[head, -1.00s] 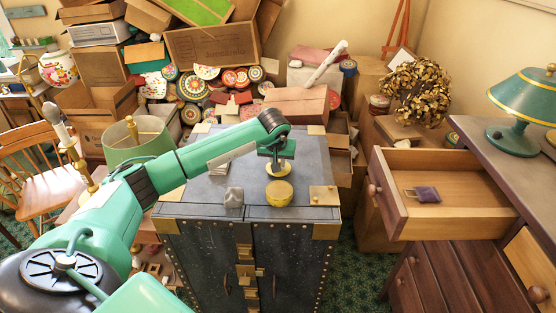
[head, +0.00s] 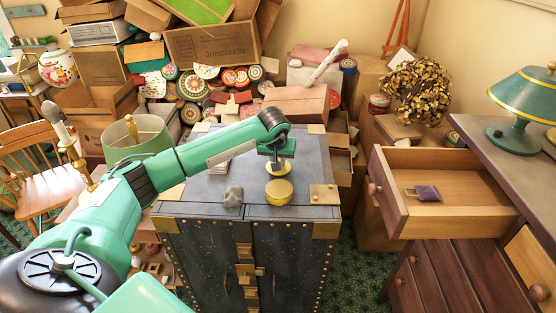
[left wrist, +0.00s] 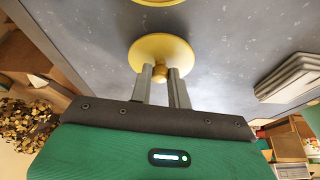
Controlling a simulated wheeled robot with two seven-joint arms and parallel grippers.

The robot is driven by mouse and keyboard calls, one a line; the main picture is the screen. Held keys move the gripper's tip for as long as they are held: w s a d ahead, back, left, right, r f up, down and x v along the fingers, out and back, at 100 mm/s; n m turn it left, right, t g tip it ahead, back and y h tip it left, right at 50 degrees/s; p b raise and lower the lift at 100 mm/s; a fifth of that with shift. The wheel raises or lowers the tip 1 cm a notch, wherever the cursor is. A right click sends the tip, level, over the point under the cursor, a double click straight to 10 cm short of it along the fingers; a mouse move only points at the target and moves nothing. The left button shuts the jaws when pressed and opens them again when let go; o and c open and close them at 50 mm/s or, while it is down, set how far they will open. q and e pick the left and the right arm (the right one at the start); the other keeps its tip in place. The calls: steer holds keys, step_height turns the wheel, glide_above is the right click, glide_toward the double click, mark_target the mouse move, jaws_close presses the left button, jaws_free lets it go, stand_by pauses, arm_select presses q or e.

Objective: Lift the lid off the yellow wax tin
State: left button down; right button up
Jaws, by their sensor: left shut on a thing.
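The yellow wax tin (head: 279,191) stands on the dark trunk top (head: 230,190), near its front edge. Its edge shows at the top of the left wrist view (left wrist: 158,2). A round yellow lid with a small knob (left wrist: 165,50) is apart from the tin; it also shows in the head view (head: 285,169), behind the tin. My left gripper (left wrist: 160,75) is shut on the lid's knob, and the lid hangs under the fingers (head: 277,164). I cannot tell how far the lid is above the trunk. My right gripper is not in view.
A stack of pale cards (left wrist: 290,78) is on the trunk. An open drawer (head: 400,215) juts out at the right. The trunk's front left top is partly clear.

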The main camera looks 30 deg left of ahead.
arm_select(q)
steer(key=shift+f+b, duration=0.5)
steer(key=shift+f, duration=0.1)
stand_by(0.4)
steer(key=c, duration=1.5)
jaws_free()
steer(key=shift+r, duration=0.2)
steer(key=shift+r+p, duration=1.35)
steer(key=shift+r, duration=1.5)
steer(key=shift+o, duration=0.3)
